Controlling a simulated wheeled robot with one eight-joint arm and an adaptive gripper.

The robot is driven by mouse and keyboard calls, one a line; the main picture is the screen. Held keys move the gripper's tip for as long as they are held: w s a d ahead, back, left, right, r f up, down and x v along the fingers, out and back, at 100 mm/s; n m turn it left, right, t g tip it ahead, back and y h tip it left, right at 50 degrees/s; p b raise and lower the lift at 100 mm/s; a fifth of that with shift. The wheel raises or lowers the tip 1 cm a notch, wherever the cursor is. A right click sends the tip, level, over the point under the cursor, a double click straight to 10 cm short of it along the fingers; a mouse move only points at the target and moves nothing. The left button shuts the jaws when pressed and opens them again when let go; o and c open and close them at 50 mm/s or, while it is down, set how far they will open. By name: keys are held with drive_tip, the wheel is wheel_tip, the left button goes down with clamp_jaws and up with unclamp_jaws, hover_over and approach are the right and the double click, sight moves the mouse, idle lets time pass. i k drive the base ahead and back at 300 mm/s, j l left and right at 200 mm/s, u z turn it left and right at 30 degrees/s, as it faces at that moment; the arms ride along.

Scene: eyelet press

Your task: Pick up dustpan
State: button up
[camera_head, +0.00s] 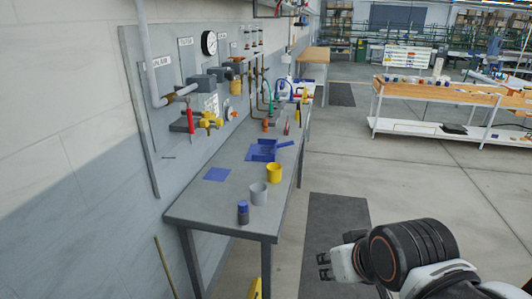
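A blue dustpan (262,151) lies on the grey workbench (219,208), with its handle pointing right towards the bench edge. My gripper (322,266) is at the lower right of the head view, off the bench and above the floor mat. Its two dark fingertips are apart, with nothing seen between them. It is well away from the dustpan and touches nothing.
A yellow cup (274,172), a grey cup (259,193) and a blue-capped bottle (243,212) stand nearer on the bench. Valves and a gauge (209,43) line the wall panel.

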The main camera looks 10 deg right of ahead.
sight(265, 151)
drive_tip(key=i+l+z, duration=0.1)
drive_tip(key=i, duration=0.3)
drive_tip(key=i+l+z, duration=0.15)
drive_tip(key=i+l, duration=0.15)
drive_tip(key=i, duration=0.15)
drive_tip(key=i+l+z, duration=0.1)
drive_tip(key=i, duration=0.3)
drive_tip(key=i+l, duration=0.2)
drive_tip(key=i, duration=0.2)
drive_tip(key=i+l+z, duration=0.15)
drive_tip(key=i, duration=0.2)
drive_tip(key=j, duration=0.1)
drive_tip(key=i+z, duration=0.05)
